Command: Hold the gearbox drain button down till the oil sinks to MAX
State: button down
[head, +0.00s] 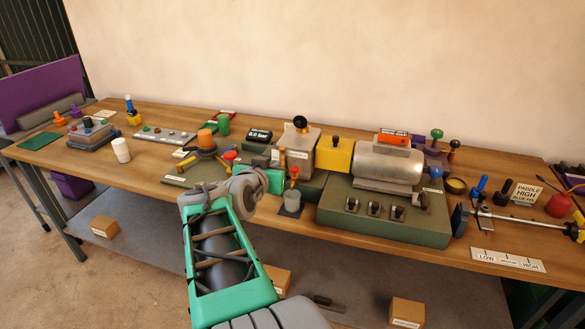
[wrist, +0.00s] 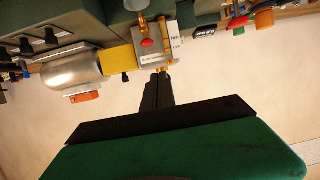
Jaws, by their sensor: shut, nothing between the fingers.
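The gearbox (head: 301,150) is a grey box with a black knob on top. It appears upside down in the wrist view (wrist: 150,58). A clear cup (head: 290,200) stands below the fitting. A narrow brass-ended part, perhaps the oil gauge (head: 283,158), is left of the button.
A yellow block (head: 337,155) and a silver cylinder (head: 388,164) on a green base (head: 383,211) stand right of the gearbox. My arm hides part of the bench front.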

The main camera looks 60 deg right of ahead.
jog(key=shift+s+d+r+m+h, duration=0.3)
jog(key=shift+s+d+r, duration=0.15)
jog(key=shift+s+d, duration=0.25)
jog(key=p, duration=0.2)
send_over(295, 173)
jog(key=a, duration=0.1)
notch_tip(295, 173, down, 3)
jog(key=f, duration=0.2)
jog(key=shift+w+d+f+p, duration=0.15)
jog(key=shift+w+f+p, duration=0.05)
jog(key=shift+f+p, duration=0.1)
jog(key=shift+f, duration=0.75)
